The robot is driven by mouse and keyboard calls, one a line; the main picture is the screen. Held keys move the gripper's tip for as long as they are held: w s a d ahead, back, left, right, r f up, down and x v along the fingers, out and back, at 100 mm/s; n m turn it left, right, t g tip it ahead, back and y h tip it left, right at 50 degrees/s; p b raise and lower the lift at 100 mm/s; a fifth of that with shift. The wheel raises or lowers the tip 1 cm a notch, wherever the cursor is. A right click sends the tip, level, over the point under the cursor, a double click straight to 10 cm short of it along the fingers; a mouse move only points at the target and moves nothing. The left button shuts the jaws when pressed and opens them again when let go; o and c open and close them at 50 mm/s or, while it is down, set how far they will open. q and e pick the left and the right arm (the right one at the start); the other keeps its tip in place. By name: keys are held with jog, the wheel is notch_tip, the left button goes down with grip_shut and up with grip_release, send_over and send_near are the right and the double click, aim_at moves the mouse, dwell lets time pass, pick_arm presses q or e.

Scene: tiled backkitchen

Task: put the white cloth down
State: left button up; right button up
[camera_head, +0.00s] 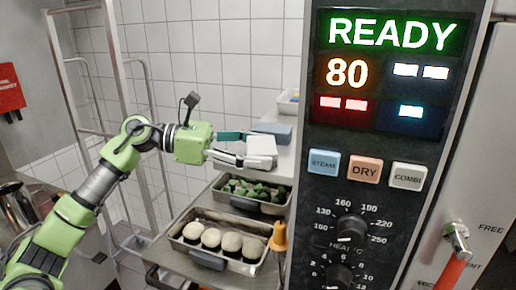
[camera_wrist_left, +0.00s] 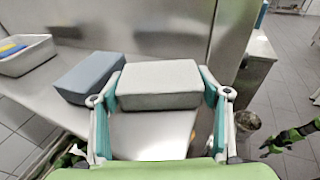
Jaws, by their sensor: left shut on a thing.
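The white cloth (camera_wrist_left: 158,84) is a thick, folded, block-like pad. My left gripper (camera_wrist_left: 160,92) is shut on it, with one finger against each short end. In the head view the cloth (camera_head: 262,146) shows at the tips of my left gripper (camera_head: 243,148), by the steel counter beside the oven panel. A blue-grey folded cloth (camera_wrist_left: 90,78) lies on the counter just left of the white one in the wrist view. I cannot tell whether the white cloth touches the counter.
A pale bin (camera_wrist_left: 25,56) with blue and yellow things stands on the counter (camera_wrist_left: 40,92). Below are a tray of pale round pieces (camera_head: 180,232) and a tray of green pieces (camera_head: 283,207). The oven panel (camera_head: 392,160) rises at right, a metal rack (camera_head: 78,130) at left.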

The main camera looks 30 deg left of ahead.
pick_arm(q)
jog(key=shift+f, duration=0.15)
jog(key=o, duration=0.8)
jog(key=shift+r, duration=0.2)
jog(key=shift+s+a+f, duration=0.1)
jog(key=shift+a, duration=0.05)
jog(key=b+v, duration=0.3)
jog(key=v, duration=0.3)
jog(key=b+v, duration=0.3)
jog(key=v, duration=0.2)
jog(key=shift+s+a+r+b, duration=0.25)
jog(key=shift+a+r+b, duration=0.05)
jog(key=shift+b, duration=0.1)
